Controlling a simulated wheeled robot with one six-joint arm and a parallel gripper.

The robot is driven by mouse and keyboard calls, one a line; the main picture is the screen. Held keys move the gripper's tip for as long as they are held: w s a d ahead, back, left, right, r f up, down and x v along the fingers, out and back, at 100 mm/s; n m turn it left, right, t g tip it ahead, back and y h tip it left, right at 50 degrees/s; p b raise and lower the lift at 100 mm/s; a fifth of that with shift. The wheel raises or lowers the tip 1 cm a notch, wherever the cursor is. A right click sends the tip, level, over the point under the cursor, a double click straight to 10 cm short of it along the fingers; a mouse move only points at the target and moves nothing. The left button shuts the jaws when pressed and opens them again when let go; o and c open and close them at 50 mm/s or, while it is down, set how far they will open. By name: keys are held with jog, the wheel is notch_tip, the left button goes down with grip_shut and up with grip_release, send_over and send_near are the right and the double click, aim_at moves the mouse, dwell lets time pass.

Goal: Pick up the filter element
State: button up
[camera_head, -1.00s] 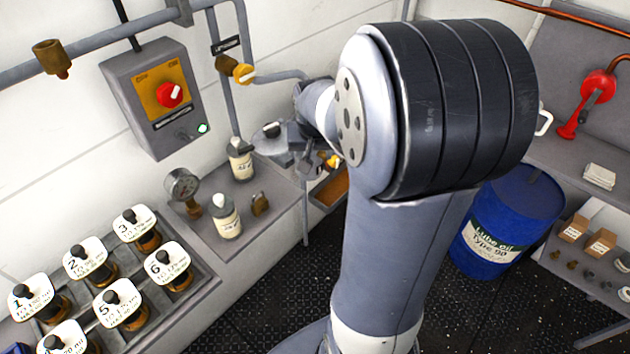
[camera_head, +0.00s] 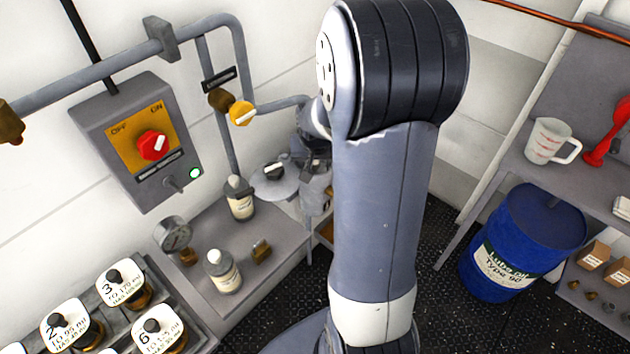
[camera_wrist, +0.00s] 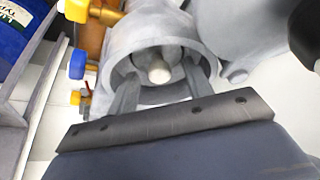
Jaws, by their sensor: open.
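In the wrist view, a pale round-ended piece (camera_wrist: 158,72), which looks like the filter element, shows inside a grey round housing (camera_wrist: 118,75). Only its end is visible. My gripper (camera_wrist: 157,92) is open, its two grey fingers spread either side of the piece at the housing's near side. I cannot tell whether they touch it. In the head view, my arm hides most of the gripper and the filter element. A round grey lid with a black knob (camera_head: 274,180) shows left of my wrist.
A grey bench holds white bottles (camera_head: 222,271), a gauge (camera_head: 173,234) and a brass padlock-like piece (camera_head: 262,251). A switch box (camera_head: 140,140) and pipes are on the wall. A blue drum (camera_head: 525,240) stands right, below a shelf with a measuring jug (camera_head: 551,141). Dark floor lies between.

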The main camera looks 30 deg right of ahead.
jog(key=shift+c, duration=0.2)
grip_shut()
dwell(0.3)
